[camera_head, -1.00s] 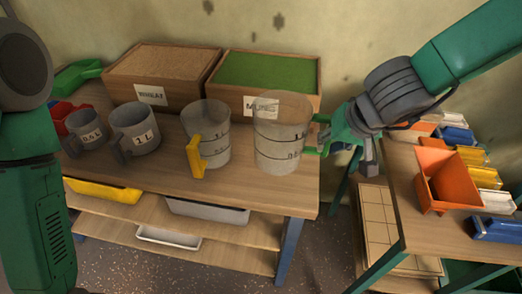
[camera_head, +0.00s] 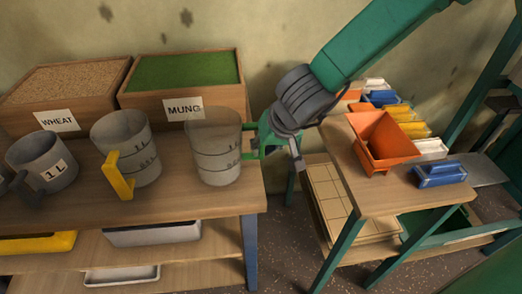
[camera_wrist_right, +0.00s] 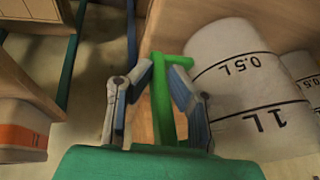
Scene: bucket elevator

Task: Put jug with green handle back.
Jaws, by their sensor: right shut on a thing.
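A clear measuring jug (camera_head: 215,148) with a green handle stands upright near the right end of the wooden workbench (camera_head: 190,205), in front of the MUNG box. It appears to rest on the top. My right gripper (camera_head: 262,143) is to the right of the jug, shut on its green handle. In the right wrist view the fingers (camera_wrist_right: 160,88) close around the green handle (camera_wrist_right: 163,108), with the jug (camera_wrist_right: 235,80), marked 0.5 L and 1 L, to the right. My left gripper is not in view.
A jug with a yellow handle (camera_head: 128,150) and a grey 1 L cup (camera_head: 42,163) stand to the left. The WHEAT box (camera_head: 95,120) and MUNG box (camera_head: 230,98) are behind. A second table (camera_head: 370,195) holds an orange bin (camera_head: 385,145) and several smaller bins.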

